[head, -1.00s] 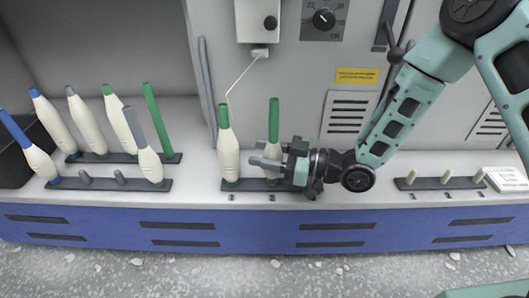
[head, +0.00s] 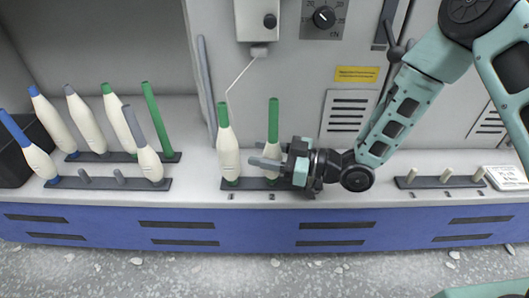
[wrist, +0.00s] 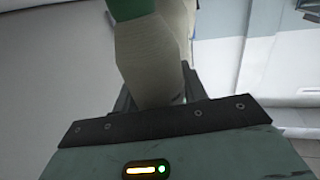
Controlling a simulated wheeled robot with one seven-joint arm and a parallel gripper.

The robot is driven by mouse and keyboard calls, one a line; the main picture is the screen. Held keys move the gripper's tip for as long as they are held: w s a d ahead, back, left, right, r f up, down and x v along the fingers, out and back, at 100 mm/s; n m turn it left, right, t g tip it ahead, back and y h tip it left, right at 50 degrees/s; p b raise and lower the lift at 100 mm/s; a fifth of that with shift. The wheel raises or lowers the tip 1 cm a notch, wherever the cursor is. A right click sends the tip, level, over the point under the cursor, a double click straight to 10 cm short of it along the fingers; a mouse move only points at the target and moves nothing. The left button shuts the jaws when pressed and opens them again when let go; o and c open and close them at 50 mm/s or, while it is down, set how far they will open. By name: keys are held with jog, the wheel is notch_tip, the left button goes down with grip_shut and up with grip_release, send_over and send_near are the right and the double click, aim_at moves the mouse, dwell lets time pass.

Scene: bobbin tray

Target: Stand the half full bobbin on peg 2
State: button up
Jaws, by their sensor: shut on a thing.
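A bobbin with a green tube top and cream yarn (head: 272,136) stands upright at the position marked 2 on the middle peg rail (head: 242,185). My gripper (head: 268,161) reaches in from the right and is shut on this bobbin low on its yarn. The bobbin also shows in the wrist view (wrist: 150,60), upright between the jaws. Its lower end is partly hidden by the fingers, so I cannot tell how fully it sits on the peg. A fuller green-topped bobbin (head: 228,150) stands on the rail at the position marked 1, just left.
Racks at the left hold several blue-, grey- and green-topped bobbins (head: 82,122) and a bare green tube (head: 156,120). Another rail (head: 440,182) with empty pegs and a white label card (head: 506,178) lie at the right. A thin wire guide (head: 241,75) hangs above.

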jog(key=shift+f, duration=0.25)
jog(key=shift+r, duration=0.15)
jog(key=shift+r+p, duration=0.6)
jog(key=shift+r, duration=0.1)
jog(key=shift+f+b, duration=0.55)
jog(key=shift+f, duration=0.3)
dwell(0.9)
jog(key=shift+r+p, duration=0.3)
jog(key=shift+r, duration=0.05)
jog(key=shift+r+p, duration=0.3)
jog(key=shift+r, duration=0.05)
jog(key=shift+r, duration=0.15)
dwell(0.6)
jog(key=shift+f+b, duration=0.4)
jog(key=shift+f, duration=0.45)
